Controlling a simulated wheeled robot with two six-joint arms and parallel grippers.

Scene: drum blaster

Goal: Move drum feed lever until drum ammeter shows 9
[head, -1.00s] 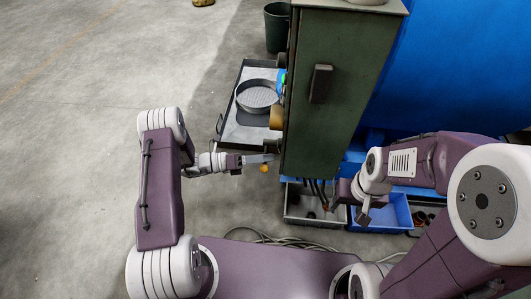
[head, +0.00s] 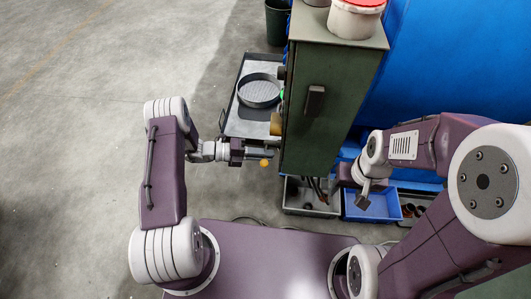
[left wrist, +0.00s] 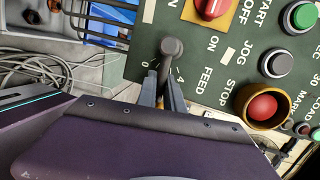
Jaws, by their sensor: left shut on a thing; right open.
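The feed lever (left wrist: 172,48), with a dark round knob, stands out from a green panel (left wrist: 225,62) marked FEED, with 0 and 4 beside it, in the left wrist view. My left gripper (left wrist: 163,92) is shut on the lever, its fingers close below the knob. In the head view my left gripper (head: 268,153) is at the left side of the green cabinet (head: 330,95), with its panel face hidden. My right gripper (head: 364,193) is open and empty at the cabinet's lower right. The drum ammeter does not show in either view.
A red rotary switch (left wrist: 212,8) and a red stop button (left wrist: 263,107) in a yellow ring are near the lever. A tray (head: 232,125) holds a round sieve (head: 258,90). A grey bin (head: 300,207) and a blue bin (head: 375,210) stand below the cabinet.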

